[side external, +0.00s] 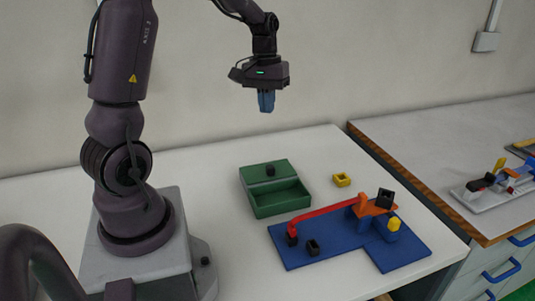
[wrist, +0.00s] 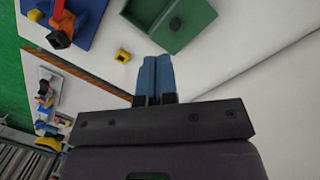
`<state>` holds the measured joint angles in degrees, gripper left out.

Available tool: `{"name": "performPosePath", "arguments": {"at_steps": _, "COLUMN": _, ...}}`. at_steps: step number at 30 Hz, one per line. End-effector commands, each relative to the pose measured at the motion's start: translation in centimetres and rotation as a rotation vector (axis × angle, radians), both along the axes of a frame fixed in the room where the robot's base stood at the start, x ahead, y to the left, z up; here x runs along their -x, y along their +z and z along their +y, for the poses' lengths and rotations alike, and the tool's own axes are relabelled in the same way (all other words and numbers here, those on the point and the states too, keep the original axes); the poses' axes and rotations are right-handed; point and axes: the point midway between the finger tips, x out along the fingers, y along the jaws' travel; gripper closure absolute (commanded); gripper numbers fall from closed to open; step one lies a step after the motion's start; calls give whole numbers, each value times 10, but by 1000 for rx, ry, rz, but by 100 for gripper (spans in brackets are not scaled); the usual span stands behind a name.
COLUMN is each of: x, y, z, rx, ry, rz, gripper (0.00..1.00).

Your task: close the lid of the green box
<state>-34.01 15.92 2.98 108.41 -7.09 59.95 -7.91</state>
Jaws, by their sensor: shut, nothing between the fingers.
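The green box (side external: 283,212) stands on the white table. The fingers (wrist: 155,58) also show in the wrist view, touching nothing.
A yellow square block (side external: 341,180) lies right of the box. A blue base plate (side external: 300,254) carries a red bar (side external: 328,214), an orange piece and small black and yellow parts. A second bench (side external: 440,135) stands to the right. The table behind the box is clear.

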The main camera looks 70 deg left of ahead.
Motion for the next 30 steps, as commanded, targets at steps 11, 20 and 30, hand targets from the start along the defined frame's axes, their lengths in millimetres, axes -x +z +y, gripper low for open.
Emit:
{"name": "performPosePath", "arguments": {"at_steps": 11, "x": -4, "y": -106, "z": 132, "rx": 211, "ry": 542, "rz": 167, "gripper": 100}}
{"name": "performPosePath", "arguments": {"at_steps": 20, "x": -24, "y": -94, "z": 143, "rx": 256, "ry": 704, "rz": 180, "gripper": 100}}
{"name": "performPosePath", "arguments": {"at_steps": 30, "x": -24, "y": -149, "z": 120, "rx": 256, "ry": 704, "rz": 183, "gripper": 100}}
